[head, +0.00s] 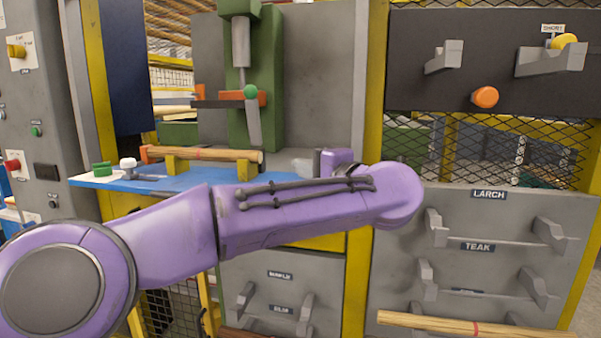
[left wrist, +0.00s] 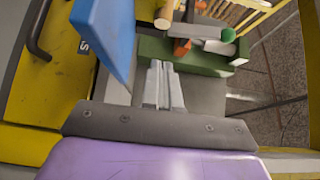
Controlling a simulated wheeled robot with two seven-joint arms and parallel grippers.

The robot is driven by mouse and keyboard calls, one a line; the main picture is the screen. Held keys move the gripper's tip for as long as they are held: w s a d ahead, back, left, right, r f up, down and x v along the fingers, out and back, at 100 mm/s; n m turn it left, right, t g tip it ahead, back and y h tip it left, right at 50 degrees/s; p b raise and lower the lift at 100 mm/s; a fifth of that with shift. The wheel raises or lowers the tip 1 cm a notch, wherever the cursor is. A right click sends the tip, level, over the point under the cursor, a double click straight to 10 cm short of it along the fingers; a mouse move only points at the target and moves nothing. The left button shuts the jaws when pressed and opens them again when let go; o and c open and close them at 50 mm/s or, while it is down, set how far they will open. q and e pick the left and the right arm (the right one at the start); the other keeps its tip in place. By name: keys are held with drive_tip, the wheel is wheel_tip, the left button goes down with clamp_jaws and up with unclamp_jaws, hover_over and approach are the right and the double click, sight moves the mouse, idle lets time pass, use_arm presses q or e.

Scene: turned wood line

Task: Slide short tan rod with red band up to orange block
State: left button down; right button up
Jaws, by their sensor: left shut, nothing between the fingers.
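A short tan rod with a red band (head: 222,155) lies lengthwise on yellow supports above the blue bench top. The orange block (head: 145,154) stands at its left end; they look very close, but I cannot tell whether they touch. My left gripper (head: 305,164) is at the right of the rod's right end, partly hidden by my own purple arm. In the left wrist view its two grey fingers (left wrist: 164,84) are shut together with nothing between them. A round tan rod end (left wrist: 163,17) shows beyond the fingertips, apart from them. My right gripper is not in view.
A green machine (head: 262,75) with a lever rises behind the rod. Grey rack hooks (head: 437,228) and another banded rod (head: 430,322) are at right.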

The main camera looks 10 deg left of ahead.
sight(258, 158)
use_arm(q)
drive_tip(key=x, duration=0.6)
drive_tip(key=shift+f, duration=0.1)
drive_tip(key=shift+s+a+b, duration=0.1)
drive_tip(key=shift+a+b, duration=0.25)
drive_tip(key=shift+a, duration=1.65)
drive_tip(key=shift+a+f+b, duration=0.3)
drive_tip(key=shift+a+b, duration=0.1)
drive_tip(key=shift+b, duration=0.55)
drive_tip(key=shift+a+r+b, duration=0.1)
drive_tip(key=shift+a+b, duration=0.1)
drive_tip(key=shift+b, duration=0.2)
drive_tip(key=shift+r, duration=0.25)
